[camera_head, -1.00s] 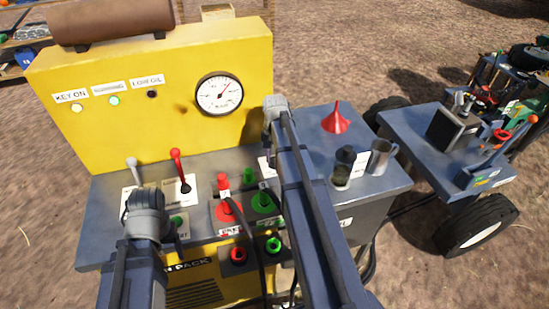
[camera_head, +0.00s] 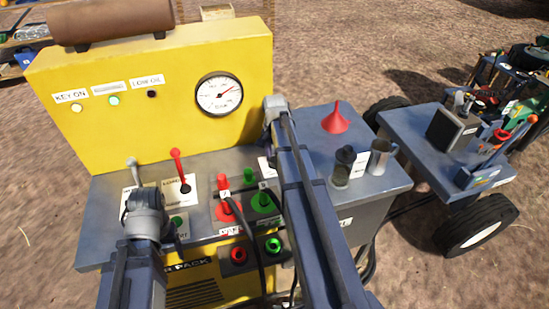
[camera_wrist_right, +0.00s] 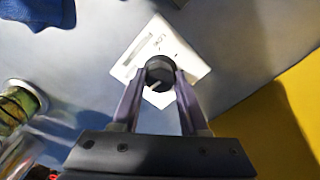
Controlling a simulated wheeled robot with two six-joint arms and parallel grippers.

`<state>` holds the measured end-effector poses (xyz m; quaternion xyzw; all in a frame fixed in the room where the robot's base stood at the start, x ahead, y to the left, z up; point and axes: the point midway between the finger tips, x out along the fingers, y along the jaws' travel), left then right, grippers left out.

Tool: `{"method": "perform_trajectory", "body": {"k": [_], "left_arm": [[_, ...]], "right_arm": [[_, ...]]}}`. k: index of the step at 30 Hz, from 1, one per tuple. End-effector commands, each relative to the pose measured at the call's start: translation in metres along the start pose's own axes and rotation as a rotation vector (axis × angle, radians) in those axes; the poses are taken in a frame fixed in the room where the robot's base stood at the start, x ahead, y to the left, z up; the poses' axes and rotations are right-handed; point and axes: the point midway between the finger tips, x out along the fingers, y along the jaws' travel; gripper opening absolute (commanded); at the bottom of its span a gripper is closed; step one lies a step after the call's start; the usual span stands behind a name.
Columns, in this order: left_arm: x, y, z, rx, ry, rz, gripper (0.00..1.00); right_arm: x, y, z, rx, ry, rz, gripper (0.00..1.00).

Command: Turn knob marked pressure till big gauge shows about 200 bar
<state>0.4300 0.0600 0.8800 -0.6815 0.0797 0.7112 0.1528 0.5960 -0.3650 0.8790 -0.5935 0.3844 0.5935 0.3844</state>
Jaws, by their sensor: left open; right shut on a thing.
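The big gauge (camera_head: 220,93) is a round white dial on the yellow panel. Its needle points up and to the right; the numbers are too small to read. In the right wrist view, a black knob (camera_wrist_right: 159,70) stands on a white label plate (camera_wrist_right: 150,45), with a pale mark on its front. My right gripper (camera_wrist_right: 158,80) is shut on the knob, one finger on each side. In the head view my right arm hides the knob and fingers. My left gripper (camera_head: 142,215) is open over the left part of the bench; its fingers are not clearly seen.
Red (camera_head: 177,165) and grey (camera_head: 133,172) levers stand near my left gripper. Red and green hose couplings (camera_head: 262,203) sit between my arms. A red funnel (camera_head: 336,120), a dark-topped jar (camera_head: 342,168) and a metal mug (camera_head: 381,158) stand right of my right arm.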

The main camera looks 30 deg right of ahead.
Motion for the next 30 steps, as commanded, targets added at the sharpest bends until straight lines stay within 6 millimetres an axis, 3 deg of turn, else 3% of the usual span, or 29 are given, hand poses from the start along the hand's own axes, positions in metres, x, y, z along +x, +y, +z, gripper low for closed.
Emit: {"method": "perform_trajectory", "body": {"k": [2, 3, 11, 22, 30], "left_arm": [[0.000, 0.000, 0.000, 0.000, 0.000, 0.000, 0.71], [0.000, 0.000, 0.000, 0.000, 0.000, 0.000, 0.71], [0.000, 0.000, 0.000, 0.000, 0.000, 0.000, 0.71], [-0.004, 0.000, 0.000, 0.000, 0.000, 0.000, 0.71], [-0.028, -0.003, 0.002, 0.000, 0.000, 0.000, 0.71]], "right_arm": [[0.000, 0.000, 0.000, 0.000, 0.000, 0.000, 0.00], [0.000, 0.000, 0.000, 0.000, 0.000, 0.000, 0.45], [0.000, 0.000, 0.000, -0.001, 0.000, 0.000, 0.73], [-0.004, 0.000, 0.000, -0.001, 0.000, 0.000, 0.73], [-0.028, 0.000, 0.000, -0.001, 0.000, 0.000, 0.73]]}}
